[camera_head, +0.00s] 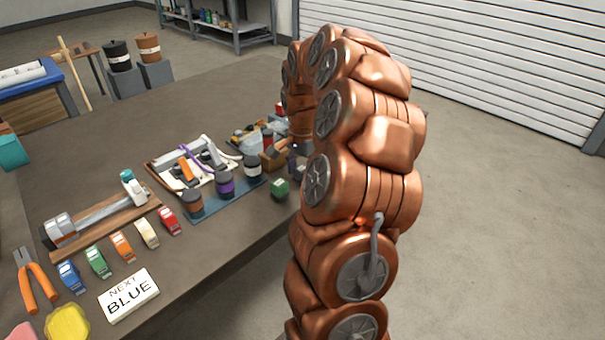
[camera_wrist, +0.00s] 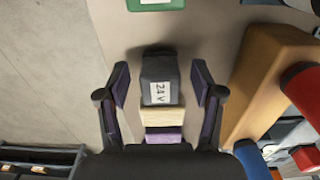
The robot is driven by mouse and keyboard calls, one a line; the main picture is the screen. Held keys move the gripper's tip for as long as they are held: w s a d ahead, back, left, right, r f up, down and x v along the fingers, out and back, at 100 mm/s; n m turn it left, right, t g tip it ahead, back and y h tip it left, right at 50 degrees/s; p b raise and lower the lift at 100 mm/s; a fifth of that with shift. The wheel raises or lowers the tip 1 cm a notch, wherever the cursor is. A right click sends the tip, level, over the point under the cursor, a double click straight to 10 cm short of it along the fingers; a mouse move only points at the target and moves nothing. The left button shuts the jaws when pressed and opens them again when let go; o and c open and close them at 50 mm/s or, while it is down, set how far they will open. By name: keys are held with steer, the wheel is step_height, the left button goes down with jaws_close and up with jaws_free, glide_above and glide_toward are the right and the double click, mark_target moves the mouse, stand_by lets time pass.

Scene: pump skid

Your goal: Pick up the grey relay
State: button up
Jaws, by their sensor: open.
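The grey relay (camera_wrist: 158,69) is a dark grey block with a white "24V" label, in the middle of the wrist view. My gripper (camera_wrist: 160,80) is open, with one dark purple-padded finger on each side of the relay. A gap shows between the relay and each finger. A cream block (camera_wrist: 162,117) and a purple block (camera_wrist: 164,136) show just below the relay in the picture; I cannot tell whether they are under it or beside it. In the head view my copper arm hides most of this spot, and I cannot make out the relay there.
A green block (camera_wrist: 150,4) lies at the top of the wrist view. A wooden block (camera_wrist: 265,85) and a red cylinder (camera_wrist: 303,92) stand close on the right. The table edge is near on the left. In the head view, jars, coloured blocks and pliers (camera_head: 35,278) cover the table (camera_head: 220,95).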

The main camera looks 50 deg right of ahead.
steer(key=c, duration=1.1)
steer(key=shift+r, duration=0.15)
